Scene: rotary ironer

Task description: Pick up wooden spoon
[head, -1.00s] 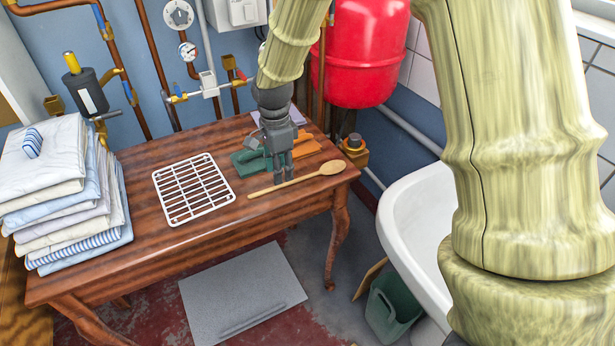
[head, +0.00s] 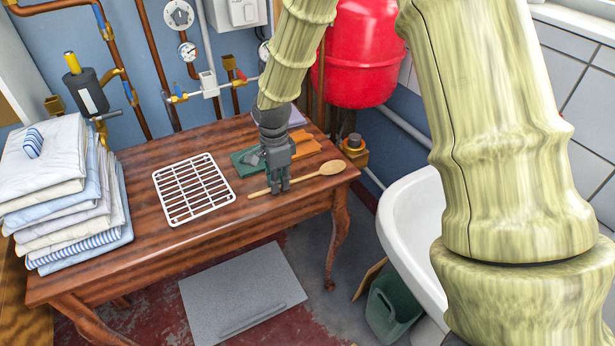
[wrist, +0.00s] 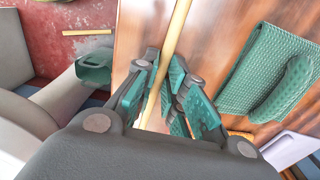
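The wooden spoon (head: 330,168) lies on the brown table near its front right edge, its bowl to the right and its handle to the left. My gripper (head: 278,190) points down over the handle, and its fingers hide a short part of it. In the wrist view, the pale handle (wrist: 179,25) runs between the green-padded fingers of my gripper (wrist: 163,95). The fingers stand apart on either side of the handle, and I see no clear grip on it. The spoon's bowl is out of the wrist view.
A white wire rack (head: 194,190) lies left of the spoon. A green cloth (head: 247,162) and an orange item (head: 308,145) lie behind my gripper. Folded linen (head: 65,195) is stacked at the table's left. A white basin (head: 410,225) stands to the right.

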